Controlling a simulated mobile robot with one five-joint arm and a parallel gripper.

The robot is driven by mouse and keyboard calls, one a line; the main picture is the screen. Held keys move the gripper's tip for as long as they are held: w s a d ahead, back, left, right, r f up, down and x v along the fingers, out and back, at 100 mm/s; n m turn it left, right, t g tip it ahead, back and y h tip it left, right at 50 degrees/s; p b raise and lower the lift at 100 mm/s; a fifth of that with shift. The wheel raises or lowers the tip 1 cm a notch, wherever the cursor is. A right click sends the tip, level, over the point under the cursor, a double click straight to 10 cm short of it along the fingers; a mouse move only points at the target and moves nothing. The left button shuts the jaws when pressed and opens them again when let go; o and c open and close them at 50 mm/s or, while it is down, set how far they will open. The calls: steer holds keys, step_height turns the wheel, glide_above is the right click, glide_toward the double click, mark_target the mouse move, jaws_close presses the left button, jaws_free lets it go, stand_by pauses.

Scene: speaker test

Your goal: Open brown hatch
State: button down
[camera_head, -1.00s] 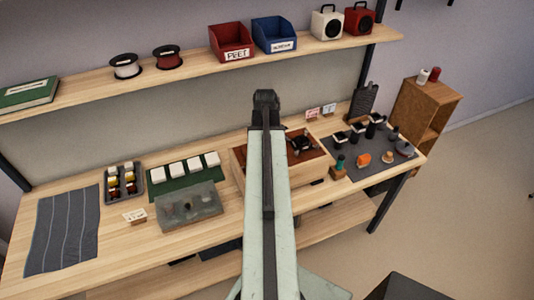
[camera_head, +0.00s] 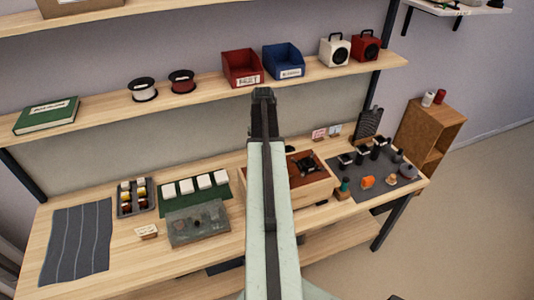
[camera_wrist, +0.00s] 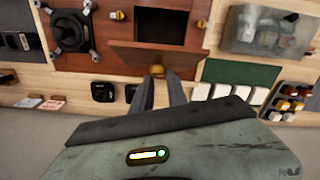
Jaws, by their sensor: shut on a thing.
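The brown hatch (camera_wrist: 135,56) shows in the wrist view as a wooden flap on a brown panel (camera_wrist: 85,58). It stands away from a dark rectangular opening (camera_wrist: 167,25), so it is at least partly open. A brass round knob (camera_wrist: 157,72) sits at the flap's near edge. My gripper (camera_wrist: 159,82) has its fingertips at the knob and is shut on it. In the head view the panel's wooden box (camera_head: 318,190) shows beside my arm, which hides the hatch and knob.
A black device (camera_wrist: 70,30) is mounted on the panel beside the opening. A clear grey case (camera_head: 198,228), white blocks on a green mat (camera_head: 185,202) and a bottle tray (camera_head: 135,212) stand left of the box. A grey mat (camera_head: 350,182) with small items lies right.

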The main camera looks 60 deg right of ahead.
steer(key=c, duration=2.1)
jaws_free()
steer(key=shift+w+d, duration=0.6)
steer(key=shift+d, duration=0.25)
steer(key=shift+c, duration=0.2)
steer(key=o, duration=0.6)
steer(key=shift+s+d+f, duration=0.15)
steer(key=shift+f, duration=0.05)
steer(key=shift+c, duration=0.2)
steer(key=shift+o, duration=1.4)
steer(key=shift+a+r, duration=0.1)
steer(key=shift+a, duration=0.1)
step_height(320, 180, up, 8)
steer(key=p, duration=0.7)
steer(key=shift+p, duration=0.4)
